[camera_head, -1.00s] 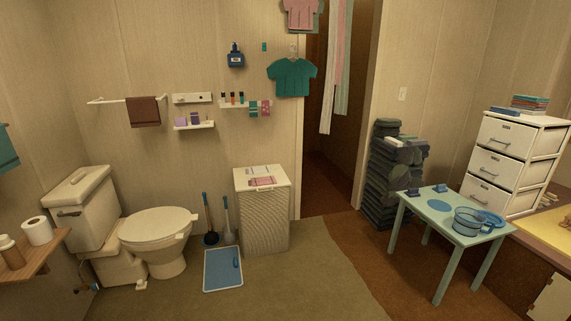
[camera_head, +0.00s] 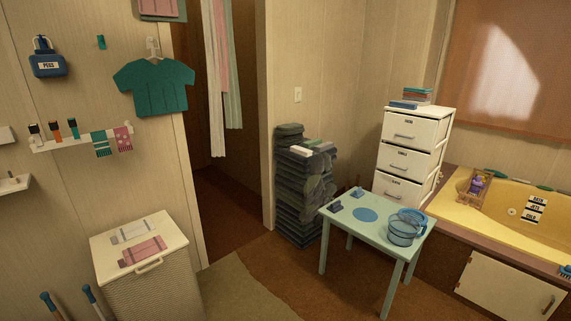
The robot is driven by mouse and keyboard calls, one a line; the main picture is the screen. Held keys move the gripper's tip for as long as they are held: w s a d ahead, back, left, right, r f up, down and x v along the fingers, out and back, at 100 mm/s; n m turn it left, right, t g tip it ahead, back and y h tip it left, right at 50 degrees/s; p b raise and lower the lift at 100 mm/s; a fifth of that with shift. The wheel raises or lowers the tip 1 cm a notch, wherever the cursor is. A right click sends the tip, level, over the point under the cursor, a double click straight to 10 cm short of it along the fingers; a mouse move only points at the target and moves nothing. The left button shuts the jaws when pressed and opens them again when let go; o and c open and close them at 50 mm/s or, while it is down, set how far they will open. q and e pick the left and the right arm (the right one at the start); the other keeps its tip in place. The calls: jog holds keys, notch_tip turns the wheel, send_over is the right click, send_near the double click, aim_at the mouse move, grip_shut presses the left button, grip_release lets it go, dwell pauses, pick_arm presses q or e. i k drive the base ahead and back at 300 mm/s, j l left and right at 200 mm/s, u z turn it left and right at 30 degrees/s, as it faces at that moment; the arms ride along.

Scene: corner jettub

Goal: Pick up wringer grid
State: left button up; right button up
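I cannot pick out a wringer grid with certainty. A small pale-green table (camera_head: 372,234) stands right of centre. On its right end is a clear blue bucket (camera_head: 402,234), with a blue rim or disc partly hidden behind it. I cannot tell whether that disc is the grid. A flat blue circle (camera_head: 365,215) lies mid-table. Neither of my grippers is in view.
A white hamper (camera_head: 145,255) stands at lower left. A dark stack (camera_head: 297,200) rises behind the table. White drawers (camera_head: 410,150) and a yellow tub (camera_head: 500,205) with a wooden cabinet front are to the right. Brown floor lies open before the table.

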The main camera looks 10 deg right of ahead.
aim_at(413, 215)
jog(key=i+l+z, duration=0.3)
jog(key=i+z, duration=0.15)
jog(key=i+l+z, duration=0.15)
jog(key=i+z, duration=0.3)
jog(key=i, duration=0.1)
